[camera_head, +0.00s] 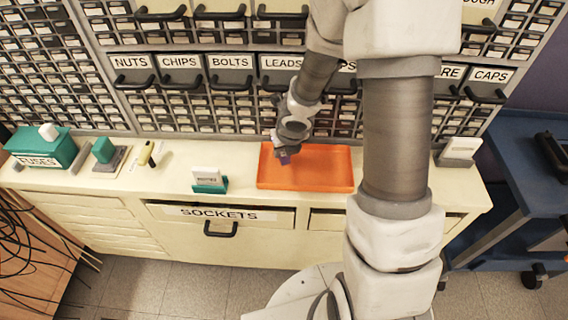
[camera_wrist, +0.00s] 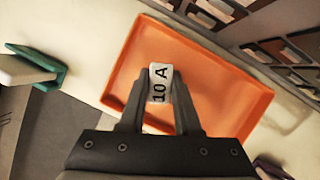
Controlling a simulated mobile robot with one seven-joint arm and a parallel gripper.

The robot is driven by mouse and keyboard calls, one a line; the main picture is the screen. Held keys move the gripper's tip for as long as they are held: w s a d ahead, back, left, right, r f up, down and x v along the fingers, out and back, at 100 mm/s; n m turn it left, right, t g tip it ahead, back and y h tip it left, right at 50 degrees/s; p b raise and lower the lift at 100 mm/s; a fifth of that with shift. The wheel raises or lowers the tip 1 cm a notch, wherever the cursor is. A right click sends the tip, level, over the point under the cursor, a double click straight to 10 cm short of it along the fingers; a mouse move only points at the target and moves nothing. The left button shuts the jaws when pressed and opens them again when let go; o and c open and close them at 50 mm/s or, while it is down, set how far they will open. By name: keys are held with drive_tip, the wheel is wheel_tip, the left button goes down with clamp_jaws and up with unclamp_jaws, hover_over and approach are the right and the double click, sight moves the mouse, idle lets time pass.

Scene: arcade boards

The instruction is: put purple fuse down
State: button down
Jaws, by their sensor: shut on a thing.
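My gripper (camera_head: 284,153) is above the orange tray (camera_head: 335,180) on the cream counter, toward the tray's left part in the head view. It is shut on the purple fuse (camera_head: 285,160), which shows as a small purple patch below the fingers. In the wrist view the fuse (camera_wrist: 160,84) shows a white face marked "10 A" between the two fingertips (camera_wrist: 160,95). The orange tray (camera_wrist: 215,95) lies behind it and looks empty. I cannot tell whether the fuse touches the tray floor.
A teal holder with a white card (camera_head: 208,181) stands left of the tray. Farther left are a teal FUSES box (camera_head: 45,150), a teal block (camera_head: 104,150) and a yellow-green item (camera_head: 147,153). Labelled bins and small drawers rise behind the counter. A blue cart (camera_head: 520,165) stands at right.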

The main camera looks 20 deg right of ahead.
sight(284, 159)
drive_tip(key=shift+f+b, duration=1.55)
drive_tip(key=shift+f, duration=0.25)
drive_tip(key=shift+f, duration=0.15)
drive_tip(key=c, duration=0.6)
unclamp_jaws()
